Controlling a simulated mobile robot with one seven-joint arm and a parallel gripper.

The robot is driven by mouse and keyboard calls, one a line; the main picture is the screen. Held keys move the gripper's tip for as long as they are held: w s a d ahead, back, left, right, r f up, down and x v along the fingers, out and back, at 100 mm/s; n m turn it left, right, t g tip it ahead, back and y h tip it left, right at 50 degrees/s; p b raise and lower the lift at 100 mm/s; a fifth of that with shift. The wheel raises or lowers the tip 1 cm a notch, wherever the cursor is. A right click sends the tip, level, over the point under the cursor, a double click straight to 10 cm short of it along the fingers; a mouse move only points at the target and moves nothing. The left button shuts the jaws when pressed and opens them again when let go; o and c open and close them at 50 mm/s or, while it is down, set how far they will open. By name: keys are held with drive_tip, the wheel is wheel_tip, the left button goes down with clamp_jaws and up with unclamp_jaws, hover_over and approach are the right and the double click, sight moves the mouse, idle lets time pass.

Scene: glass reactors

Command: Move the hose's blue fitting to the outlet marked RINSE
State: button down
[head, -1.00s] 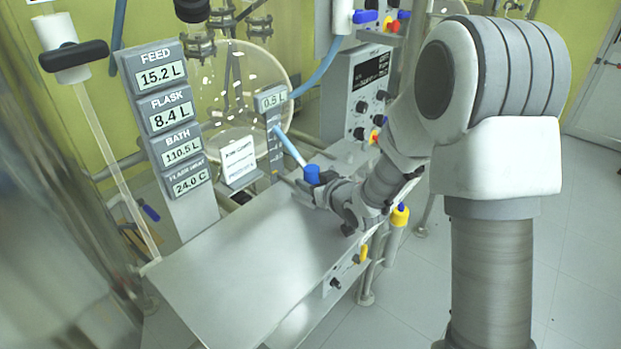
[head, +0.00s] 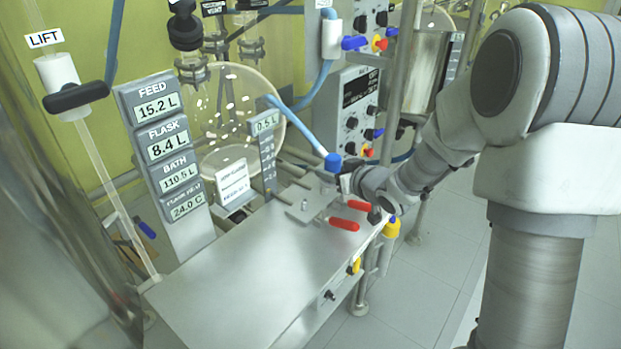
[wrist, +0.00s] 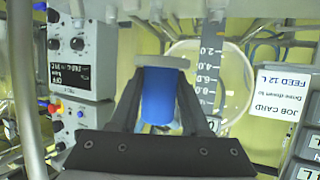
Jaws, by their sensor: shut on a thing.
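The blue fitting (head: 333,162) is at the end of the light blue hose (head: 298,124), above the far right part of the steel bench (head: 240,270). My gripper (head: 340,172) is shut on it. In the wrist view the blue fitting (wrist: 158,97) sits between the two dark fingers of my gripper (wrist: 160,105). A grey piece crosses its far end there. Two red handles (head: 344,223) (head: 358,205) lie on the bench below and in front of my gripper, by a small metal plate (head: 304,205). I cannot read a RINSE mark in either view.
A column of displays (head: 165,145) stands at the bench's left, with a white card (head: 233,185) beside it. A round glass vessel (head: 225,120) is behind. A control box (head: 357,105) stands behind my gripper. The bench's front part is clear.

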drive_tip(key=d+r+p, duration=0.3)
drive_tip(key=r+p, duration=0.1)
drive_tip(key=shift+w+d, duration=0.25)
drive_tip(key=shift+r, duration=0.2)
drive_tip(key=shift+r+p, duration=1.6)
drive_tip(key=shift+r, duration=0.1)
